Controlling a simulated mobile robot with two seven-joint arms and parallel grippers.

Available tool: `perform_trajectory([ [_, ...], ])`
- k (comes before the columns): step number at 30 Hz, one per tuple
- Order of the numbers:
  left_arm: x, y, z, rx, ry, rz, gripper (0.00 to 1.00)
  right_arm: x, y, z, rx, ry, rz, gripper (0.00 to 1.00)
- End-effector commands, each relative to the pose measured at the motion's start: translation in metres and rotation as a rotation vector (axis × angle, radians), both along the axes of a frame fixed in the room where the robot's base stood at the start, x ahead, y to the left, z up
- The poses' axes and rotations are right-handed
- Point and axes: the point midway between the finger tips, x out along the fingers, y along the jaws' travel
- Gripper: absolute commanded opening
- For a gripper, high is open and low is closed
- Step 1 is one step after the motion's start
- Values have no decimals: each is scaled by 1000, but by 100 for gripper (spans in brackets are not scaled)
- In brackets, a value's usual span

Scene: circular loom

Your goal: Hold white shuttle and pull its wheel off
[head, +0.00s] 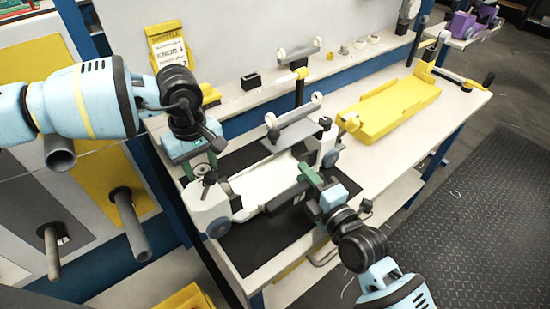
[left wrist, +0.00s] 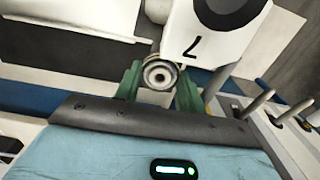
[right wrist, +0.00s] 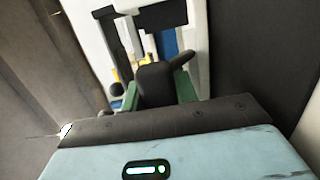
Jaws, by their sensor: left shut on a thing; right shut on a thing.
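The white shuttle (head: 257,187) lies on a black mat at the table's left end; its white end block also shows in the left wrist view (left wrist: 212,35). My left gripper (head: 203,171) is at the shuttle's left end, its green fingers shut on a small round metal wheel (left wrist: 160,74). I cannot tell whether the wheel still touches the shuttle. My right gripper (head: 308,177) is at the shuttle's right front side, shut on a dark rounded part of it (right wrist: 155,84). The fingertips' exact contact there is partly hidden.
The black mat (head: 250,250) lies under the shuttle. A grey stand with rollers (head: 297,128) is just behind it. A yellow tray-like part (head: 395,107) lies to the right on the white table (head: 370,160). A small black box (head: 251,81) stands on the back ledge.

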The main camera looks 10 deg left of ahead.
Motion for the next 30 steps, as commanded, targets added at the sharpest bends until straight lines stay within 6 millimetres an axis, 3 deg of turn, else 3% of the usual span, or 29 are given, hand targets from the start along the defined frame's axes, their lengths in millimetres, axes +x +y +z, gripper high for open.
perform_trajectory([
  [22, 0, 0, 14, -1, -1, 0, 0, 0, 0, 1, 0, -2, -1, 0],
  [30, 0, 0, 36, -1, -2, 0, 0, 0, 0, 1, 0, -2, -1, 0],
])
